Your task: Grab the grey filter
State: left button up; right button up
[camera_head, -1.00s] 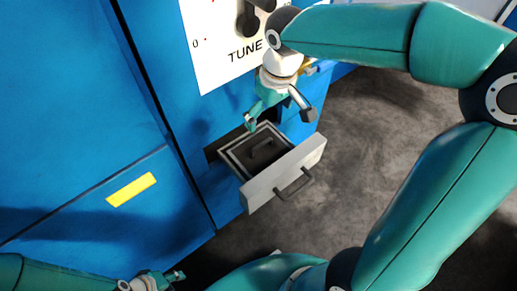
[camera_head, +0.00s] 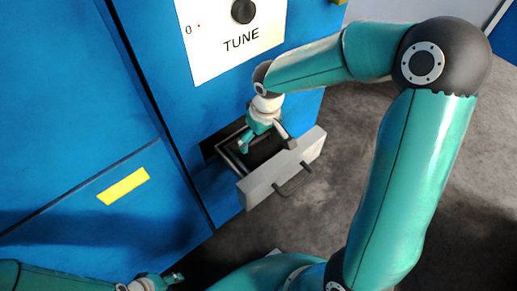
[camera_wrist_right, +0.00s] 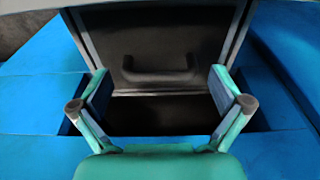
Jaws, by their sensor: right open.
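The grey filter looks to be the dark grey panel (camera_wrist_right: 150,45) with a raised handle (camera_wrist_right: 160,72), lying inside the pulled-out drawer in the right wrist view. In the head view my right gripper mostly hides it. My right gripper (camera_head: 267,146) is over the drawer opening, fingers pointing down. In the right wrist view the gripper (camera_wrist_right: 160,95) is open and empty, one finger to each side of the handle's line, with the handle ahead of the tips. My left gripper (camera_head: 172,278) shows only partly at the bottom edge, and its jaw state is unclear.
The drawer's light grey front (camera_head: 256,187) with its dark pull handle (camera_head: 294,182) juts from the blue cabinet (camera_head: 90,90). A white TUNE panel (camera_head: 215,55) with a black knob is above. A yellow label (camera_head: 124,186) is on the left. Grey floor (camera_head: 330,165) is clear at right.

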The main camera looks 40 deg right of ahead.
jog(key=shift+f, duration=0.55)
jog(key=shift+r, duration=0.1)
jog(key=c, duration=1.2)
